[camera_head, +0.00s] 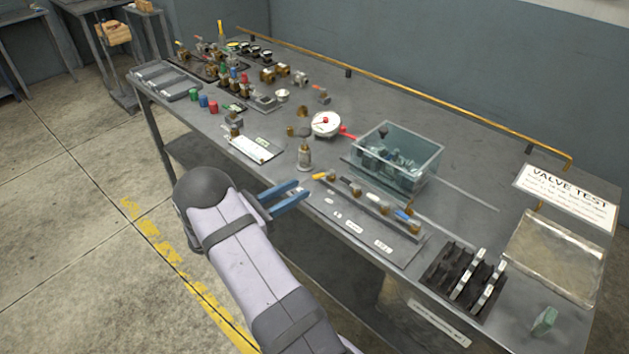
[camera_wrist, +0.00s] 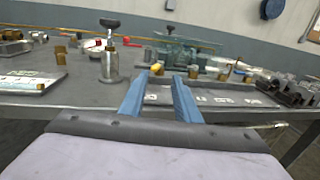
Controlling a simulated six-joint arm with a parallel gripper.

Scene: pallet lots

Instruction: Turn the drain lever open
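My gripper (camera_head: 302,189) is open and empty at the table's front edge, its two blue fingers apart. A valve row on a grey plate lies just beyond it, with a yellow lever (camera_head: 320,176) at its left end and a blue lever (camera_head: 402,215) toward its right end. In the wrist view the yellow lever (camera_wrist: 157,69) appears between the fingertips (camera_wrist: 161,76), a little beyond them. Small white labels (camera_head: 354,227) lie in front of the row. Their print is too small to read, so I cannot tell which lever is the drain lever.
A black slotted rack (camera_head: 463,280) is at the right. A white gauge (camera_head: 326,124) with a red handle lies farther back. A brass pipe (camera_head: 430,99) runs along the back.

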